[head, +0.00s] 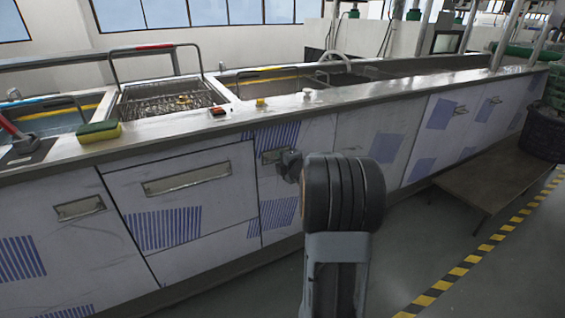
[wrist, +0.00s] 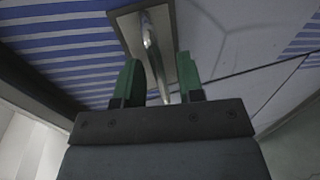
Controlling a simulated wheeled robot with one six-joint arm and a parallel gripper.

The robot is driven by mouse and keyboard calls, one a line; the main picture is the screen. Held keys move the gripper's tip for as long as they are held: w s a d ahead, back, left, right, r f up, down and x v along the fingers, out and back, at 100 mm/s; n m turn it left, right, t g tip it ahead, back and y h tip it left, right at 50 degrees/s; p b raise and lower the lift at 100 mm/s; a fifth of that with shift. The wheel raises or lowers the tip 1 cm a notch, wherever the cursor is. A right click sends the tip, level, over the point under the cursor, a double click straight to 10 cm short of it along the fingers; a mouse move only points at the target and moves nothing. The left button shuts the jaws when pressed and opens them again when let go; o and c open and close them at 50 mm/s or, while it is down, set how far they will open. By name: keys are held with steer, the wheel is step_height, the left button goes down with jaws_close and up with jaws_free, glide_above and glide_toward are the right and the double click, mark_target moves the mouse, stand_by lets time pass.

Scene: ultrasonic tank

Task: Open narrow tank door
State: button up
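The narrow tank door (head: 279,215) is a tall pale panel with blue stripes in the middle of the tank front. It looks flush with the panels beside it. Its recessed metal handle (head: 268,157) is near the top, partly hidden by my gripper (head: 290,166). In the wrist view, the green fingers of my gripper (wrist: 160,84) are apart, one on each side of the handle bar (wrist: 153,50). Gaps show between the bar and both fingers, so the gripper is open around the bar. In the head view my arm hides part of the door's right side.
A wider striped door with a long handle (head: 187,180) is to the left. A yellow-green sponge (head: 99,131) and a wire basket (head: 168,102) are on the tank top. A low brown platform (head: 490,175) stands at the right. The floor in front is clear, with a yellow-black line (head: 470,258).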

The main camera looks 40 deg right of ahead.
steer(key=shift+w, duration=0.3)
jaws_close()
steer(key=shift+d, duration=0.15)
stand_by(0.3)
